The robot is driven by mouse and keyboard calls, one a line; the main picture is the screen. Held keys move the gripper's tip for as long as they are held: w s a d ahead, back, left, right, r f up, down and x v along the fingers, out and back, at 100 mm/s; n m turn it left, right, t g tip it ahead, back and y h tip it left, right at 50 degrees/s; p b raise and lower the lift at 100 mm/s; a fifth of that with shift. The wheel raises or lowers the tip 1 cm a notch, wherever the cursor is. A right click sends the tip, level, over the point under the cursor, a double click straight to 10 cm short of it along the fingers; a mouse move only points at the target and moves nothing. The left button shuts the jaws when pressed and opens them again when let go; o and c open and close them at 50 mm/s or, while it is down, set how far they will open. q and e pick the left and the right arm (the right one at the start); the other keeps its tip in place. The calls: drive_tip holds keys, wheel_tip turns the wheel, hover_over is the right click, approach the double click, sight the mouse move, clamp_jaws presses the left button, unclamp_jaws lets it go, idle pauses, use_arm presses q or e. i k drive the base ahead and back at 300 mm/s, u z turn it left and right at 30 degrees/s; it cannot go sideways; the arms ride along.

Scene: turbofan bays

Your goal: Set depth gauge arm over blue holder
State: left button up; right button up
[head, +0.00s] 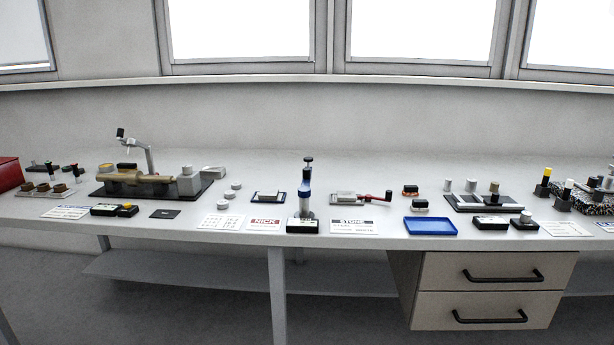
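Neither gripper is in the head view. An upright tool with a blue and silver body and a black top (305,186) stands near the middle of the bench. It may be the depth gauge, but I cannot tell. A jointed grey arm with a black end (139,143) rises over a brass-coloured cylinder (135,178) on a black plate at the left. Blue items are a flat open tray (430,233) at the front right of centre and a dark-blue-edged pad (255,200) bearing a small block. Which one is the blue holder is unclear.
The long grey bench (330,162) is clear along its back. A sign reading NICK (264,225) and one reading STONE (354,227) lie near the front edge. A red-handled tool (375,197) lies right of centre. Drawers (490,271) sit below. Black-and-yellow posts (544,183) stand at the right.

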sight(304, 192)
drive_tip(key=k, duration=0.5)
drive_tip(key=u, duration=0.45)
drive_tip(key=i, duration=1.75)
drive_tip(key=z, duration=0.8)
